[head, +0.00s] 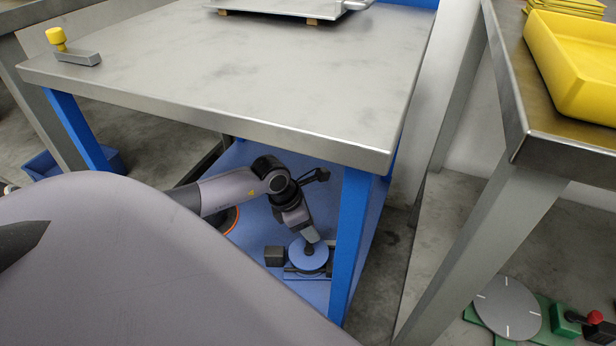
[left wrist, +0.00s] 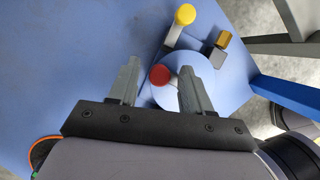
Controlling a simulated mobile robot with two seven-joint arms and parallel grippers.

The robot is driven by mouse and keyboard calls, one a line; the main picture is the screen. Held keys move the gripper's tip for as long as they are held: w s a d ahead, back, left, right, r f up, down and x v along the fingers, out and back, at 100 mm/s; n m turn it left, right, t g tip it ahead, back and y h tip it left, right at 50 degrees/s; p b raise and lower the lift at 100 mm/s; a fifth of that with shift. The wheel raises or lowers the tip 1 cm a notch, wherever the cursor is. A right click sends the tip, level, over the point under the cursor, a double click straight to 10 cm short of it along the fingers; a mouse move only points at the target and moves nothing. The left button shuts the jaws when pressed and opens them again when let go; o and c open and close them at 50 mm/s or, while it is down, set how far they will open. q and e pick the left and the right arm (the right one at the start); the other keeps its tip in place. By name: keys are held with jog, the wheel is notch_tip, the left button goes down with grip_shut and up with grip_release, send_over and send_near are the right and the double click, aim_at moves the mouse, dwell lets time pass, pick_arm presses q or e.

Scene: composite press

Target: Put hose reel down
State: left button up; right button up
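My left gripper (head: 308,238) reaches under the steel bench, pointing down at the blue lower shelf. In the left wrist view its two fingers (left wrist: 160,90) are apart, with nothing clasped between them. A pale blue disc (head: 308,258) lies below the fingers; it also shows in the left wrist view (left wrist: 185,68), with a red knob (left wrist: 160,75) seen between the fingers. An orange-rimmed round thing (head: 234,219), possibly the hose reel, is partly hidden behind my left arm; its edge shows in the left wrist view (left wrist: 37,150). My right gripper is not in view.
The bench top (head: 250,70) overhangs my left arm, and a blue bench leg (head: 350,235) stands close to its right. A dark block (head: 274,256) sits beside the disc. A yellow knob (left wrist: 185,14) stands beyond it. Shelf at the left wrist view's left is clear.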

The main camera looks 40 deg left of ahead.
pick_arm(q)
jog(key=shift+r, duration=0.15)
jog(key=p+v, duration=0.4)
jog(key=v, duration=0.8)
jog(key=shift+p, duration=0.4)
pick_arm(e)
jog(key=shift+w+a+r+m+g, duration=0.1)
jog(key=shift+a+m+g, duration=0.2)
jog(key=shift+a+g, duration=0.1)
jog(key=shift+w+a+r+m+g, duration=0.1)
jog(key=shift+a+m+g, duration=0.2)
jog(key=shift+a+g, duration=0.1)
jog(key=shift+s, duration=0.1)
